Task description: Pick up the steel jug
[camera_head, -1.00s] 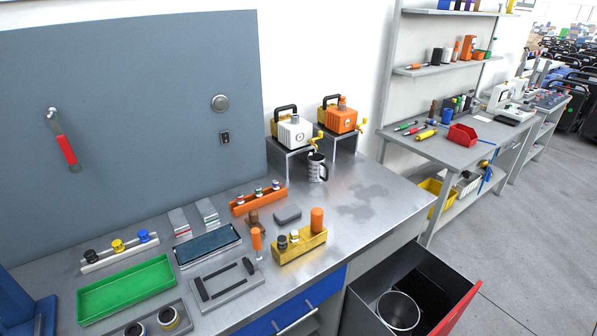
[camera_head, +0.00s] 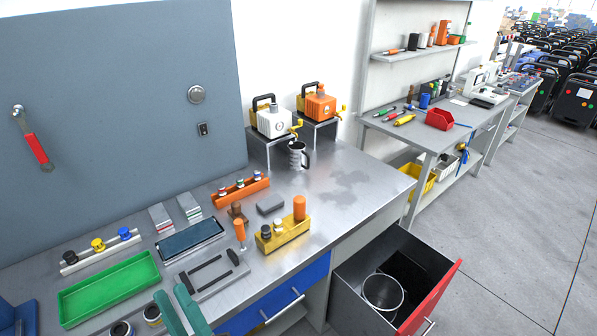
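The steel jug (camera_head: 298,156), a shiny metal vessel with a dark handle on its right, stands upright on the metal workbench (camera_head: 345,190). It is under the brass tap of the white machine, at the front of its stand. Two teal fingers of my gripper (camera_head: 171,291) show at the bottom edge, near the green tray. They are apart, with nothing seen between them; the rest of the gripper is out of frame. My gripper is well to the front and left of the jug, not touching it.
White (camera_head: 272,121) and orange (camera_head: 320,104) machines stand on metal stands behind the jug. An orange rack (camera_head: 228,197), yellow block (camera_head: 284,236) and green tray (camera_head: 108,288) lie nearer. A drawer (camera_head: 345,275) holding a steel container stands open. Bench right of the jug is clear.

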